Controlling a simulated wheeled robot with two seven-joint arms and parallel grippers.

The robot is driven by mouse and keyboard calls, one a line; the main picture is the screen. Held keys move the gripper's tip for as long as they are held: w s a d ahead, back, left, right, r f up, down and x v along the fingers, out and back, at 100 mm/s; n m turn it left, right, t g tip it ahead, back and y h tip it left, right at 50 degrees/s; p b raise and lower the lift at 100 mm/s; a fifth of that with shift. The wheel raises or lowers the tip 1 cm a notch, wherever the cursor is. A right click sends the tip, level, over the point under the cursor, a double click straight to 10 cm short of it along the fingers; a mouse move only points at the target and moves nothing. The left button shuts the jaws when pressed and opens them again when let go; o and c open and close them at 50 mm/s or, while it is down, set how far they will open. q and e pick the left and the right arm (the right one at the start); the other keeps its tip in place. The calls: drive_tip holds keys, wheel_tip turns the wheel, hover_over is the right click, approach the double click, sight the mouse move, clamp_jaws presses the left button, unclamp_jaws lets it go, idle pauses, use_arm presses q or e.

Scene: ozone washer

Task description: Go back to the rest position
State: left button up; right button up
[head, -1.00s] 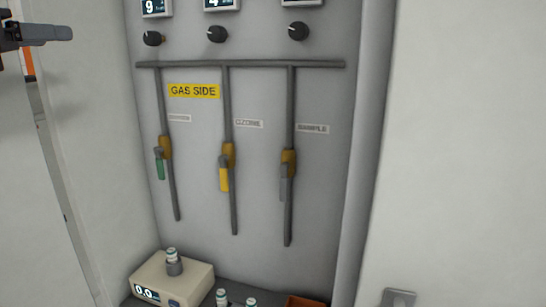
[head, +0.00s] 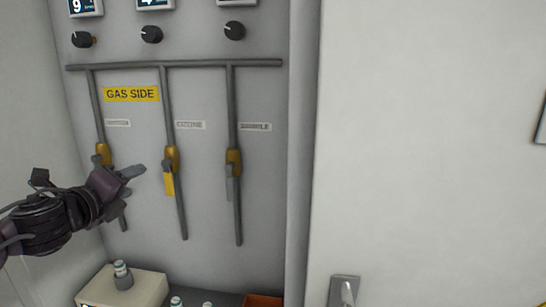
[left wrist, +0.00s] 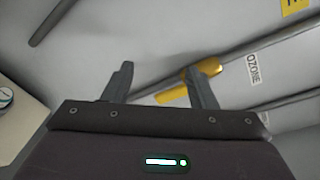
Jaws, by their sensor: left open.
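My left gripper (head: 134,172) is in the head view at the left, in front of the gas panel, its arm coming in from the left edge. It hides the lower part of the leftmost valve. In the left wrist view my left gripper (left wrist: 160,85) has its two fingers apart with nothing held between them. The yellow ozone valve handle (left wrist: 173,97) shows behind the fingers there; I cannot tell how far off it is. In the head view the ozone valve handle (head: 168,184) hangs down along its pipe, just right of the fingertips. My right gripper is not in view.
The grey sample valve (head: 231,175) is right of the ozone valve. Several black knobs (head: 151,34) sit above the pipes. A beige device (head: 140,288) holding a capped vial (head: 122,275) stands below. A pale door with a handle (head: 344,290) fills the right side.

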use_arm(q)
drive_tip(key=s+d+f+n+g+y, duration=0.1)
drive_tip(key=s+d+f+n+g, duration=0.2)
drive_tip(key=f, duration=0.5)
drive_tip(key=s+d+f+n+y, duration=0.1)
drive_tip(key=s+d+f+n, duration=0.15)
drive_tip(key=f+n, duration=0.45)
drive_tip(key=s+d+f+n+g+y, duration=0.1)
drive_tip(key=s+d+f+n+g, duration=0.15)
drive_tip(key=f, duration=0.65)
drive_tip(key=s+d+f+n+g+h, duration=0.1)
drive_tip(key=s+d+f+n+g, duration=0.25)
drive_tip(key=s+f+n, duration=0.45)
drive_tip(key=s+d+f+n+g, duration=0.2)
drive_tip(key=s+f+n+g, duration=0.2)
drive_tip(key=s, duration=0.8)
wheel_tip(320, 180, down, 31)
drive_tip(key=s+g, duration=0.1)
drive_tip(key=s, duration=0.1)
drive_tip(key=s+a+f, duration=0.2)
drive_tip(key=s+f, duration=0.6)
drive_tip(key=s, duration=0.1)
drive_tip(key=s+a+f+g, duration=0.1)
drive_tip(key=s+a+f, duration=0.1)
drive_tip(key=s+f, duration=0.7)
drive_tip(key=shift+s+f, duration=0.2)
drive_tip(key=shift+s, duration=0.4)
